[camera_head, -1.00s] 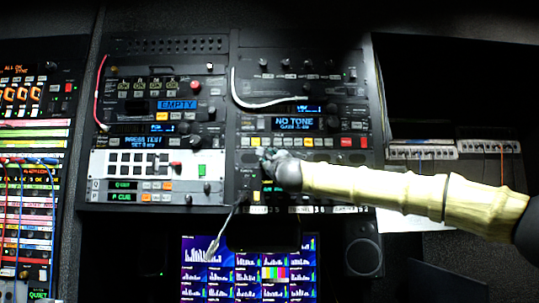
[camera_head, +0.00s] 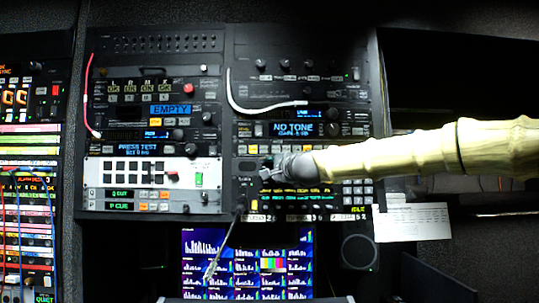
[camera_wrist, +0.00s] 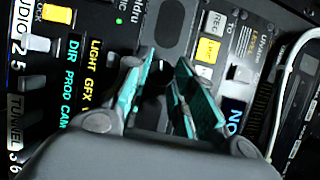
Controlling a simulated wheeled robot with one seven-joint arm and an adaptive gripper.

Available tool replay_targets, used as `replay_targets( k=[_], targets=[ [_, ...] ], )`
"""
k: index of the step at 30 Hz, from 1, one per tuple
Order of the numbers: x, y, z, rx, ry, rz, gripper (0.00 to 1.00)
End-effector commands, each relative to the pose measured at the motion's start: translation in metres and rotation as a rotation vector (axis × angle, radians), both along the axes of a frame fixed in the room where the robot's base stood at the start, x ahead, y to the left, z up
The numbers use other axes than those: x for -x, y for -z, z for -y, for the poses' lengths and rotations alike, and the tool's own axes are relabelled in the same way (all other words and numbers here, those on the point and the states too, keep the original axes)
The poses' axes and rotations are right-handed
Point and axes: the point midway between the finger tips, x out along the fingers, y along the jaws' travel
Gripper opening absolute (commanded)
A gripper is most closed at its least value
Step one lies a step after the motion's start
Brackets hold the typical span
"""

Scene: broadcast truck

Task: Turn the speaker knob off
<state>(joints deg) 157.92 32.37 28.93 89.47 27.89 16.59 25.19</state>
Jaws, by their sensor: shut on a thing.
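My gripper (camera_head: 266,164) reaches in from the right and touches the lower middle rack panel in the head view. In the wrist view, the teal-padded fingers of my gripper (camera_wrist: 166,64) stand on both sides of a small dark knob (camera_wrist: 156,82) and are shut on it. The knob sits on a dark panel beside a speaker grille (camera_wrist: 168,24). My gripper hides the knob in the head view. The knob's pointer or marking cannot be seen.
A "NO TONE" display (camera_head: 297,129) sits just above my gripper. A white cable (camera_head: 250,107) loops over the upper panel, and a grey cable (camera_head: 224,247) hangs below. A monitor (camera_head: 207,262) and a round speaker (camera_head: 359,252) are below. A white paper (camera_head: 412,222) is at the right.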

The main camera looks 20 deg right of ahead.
Motion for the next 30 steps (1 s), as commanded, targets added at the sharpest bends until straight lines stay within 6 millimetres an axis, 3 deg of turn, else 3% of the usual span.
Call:
replay_targets(
  k=[1,18,30],
  targets=[
    [0.0004,-0.0094,-0.0008,0.041,0.000,-0.011,0.01],
    [-0.0001,-0.0089,-0.0015,0.464,0.000,-0.134,0.01],
    [-0.0003,-0.0055,-0.0017,0.600,-0.001,-0.174,0.01]
  ],
)
